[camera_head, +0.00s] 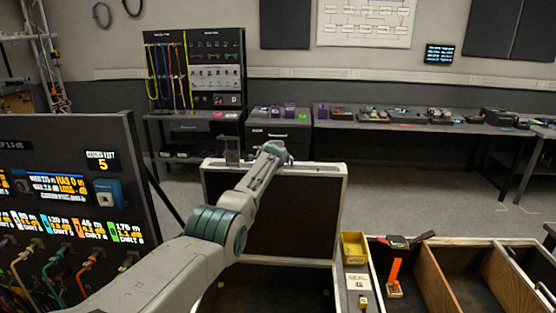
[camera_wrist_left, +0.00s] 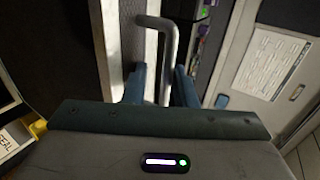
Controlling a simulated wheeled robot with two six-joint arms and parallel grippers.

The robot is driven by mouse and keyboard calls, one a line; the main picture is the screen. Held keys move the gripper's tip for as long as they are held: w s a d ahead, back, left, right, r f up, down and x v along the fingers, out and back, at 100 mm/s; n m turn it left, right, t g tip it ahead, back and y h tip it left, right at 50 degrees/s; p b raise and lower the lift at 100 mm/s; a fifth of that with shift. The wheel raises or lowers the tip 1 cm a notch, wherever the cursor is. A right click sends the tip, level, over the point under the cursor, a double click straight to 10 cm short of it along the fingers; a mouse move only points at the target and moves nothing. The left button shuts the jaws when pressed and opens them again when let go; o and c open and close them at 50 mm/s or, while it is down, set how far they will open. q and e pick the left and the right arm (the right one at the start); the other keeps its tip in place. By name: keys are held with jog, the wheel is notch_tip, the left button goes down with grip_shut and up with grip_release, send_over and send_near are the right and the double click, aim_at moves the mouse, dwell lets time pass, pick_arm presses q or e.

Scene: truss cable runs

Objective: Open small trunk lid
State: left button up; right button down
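The small trunk's lid (camera_head: 320,212) stands raised in the head view, its dark inner face toward me inside a silver frame. The trunk's dark open body (camera_head: 265,290) lies below it, partly hidden by my left arm. My left gripper (camera_head: 270,150) is at the lid's top edge. In the left wrist view, my left gripper (camera_wrist_left: 159,88) has its two blue fingers apart, on either side of a bent metal handle (camera_wrist_left: 168,50). The handle runs nearer the right finger; I cannot tell whether they touch. My right gripper is not in view.
A panel with cable plugs (camera_head: 70,200) stands close on the left. A divided case (camera_head: 455,275) with an orange tool (camera_head: 395,278) and a yellow bin (camera_head: 353,246) sit at right. Open floor lies behind the lid, before the back benches (camera_head: 410,128).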

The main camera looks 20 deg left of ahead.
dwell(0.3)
pick_arm(q)
jog(key=shift+s+r, duration=0.1)
jog(key=shift+r, duration=0.05)
jog(key=shift+p+v, duration=0.5)
jog(key=shift+v, duration=0.55)
jog(key=b+v, duration=0.2)
jog(key=v, duration=0.6)
jog(key=shift+s, duration=0.15)
jog(key=shift+c, duration=0.3)
